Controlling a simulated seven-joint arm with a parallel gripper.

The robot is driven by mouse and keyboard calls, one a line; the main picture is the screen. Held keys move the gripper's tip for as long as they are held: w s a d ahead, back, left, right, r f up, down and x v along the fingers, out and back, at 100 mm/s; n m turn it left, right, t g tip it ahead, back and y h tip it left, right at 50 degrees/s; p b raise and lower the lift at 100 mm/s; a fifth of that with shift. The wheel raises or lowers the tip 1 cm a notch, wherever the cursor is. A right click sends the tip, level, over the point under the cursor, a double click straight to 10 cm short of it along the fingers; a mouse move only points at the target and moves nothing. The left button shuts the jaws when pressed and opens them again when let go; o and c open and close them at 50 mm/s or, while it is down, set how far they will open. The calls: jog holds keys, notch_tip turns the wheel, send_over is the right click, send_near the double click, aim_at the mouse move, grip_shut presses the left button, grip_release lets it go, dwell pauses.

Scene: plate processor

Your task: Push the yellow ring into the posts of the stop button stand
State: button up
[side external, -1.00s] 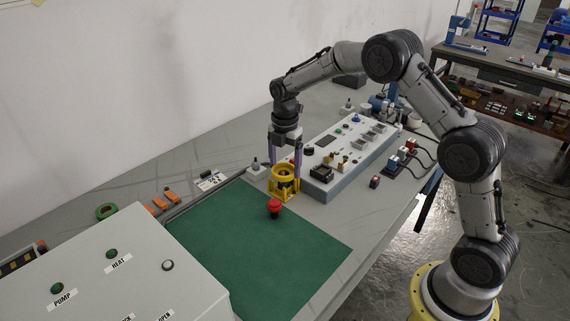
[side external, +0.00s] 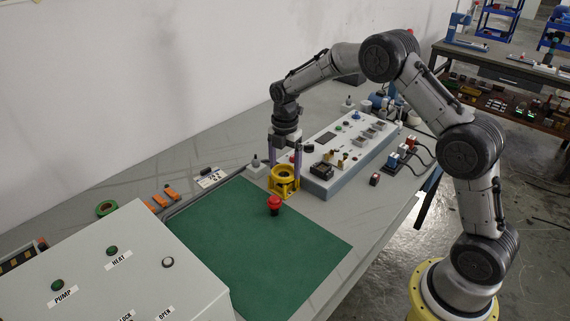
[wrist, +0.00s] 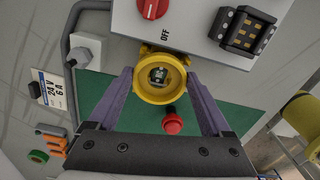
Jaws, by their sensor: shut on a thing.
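The yellow ring (side external: 284,170) sits at the top of the yellow stop button stand (side external: 283,190), beside the control panel. The ring also shows in the wrist view (wrist: 160,97), between my purple fingers. My gripper (side external: 285,160) points down and is shut on the ring, one finger on each side. The stand (wrist: 148,48) is mostly hidden under the ring in the wrist view. How deep its posts sit in the ring cannot be told. The red stop button (side external: 274,203) stands apart on the green mat, in front of the stand; the wrist view shows it too (wrist: 173,124).
The control panel (side external: 350,150) stands right behind the stand. A small grey switch box (side external: 256,167) is to its left. The green mat (side external: 240,250) is mostly clear. A grey cabinet (side external: 130,270) fills the front left.

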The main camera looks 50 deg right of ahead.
jog(key=shift+f, duration=0.2)
jog(key=o, duration=1.1)
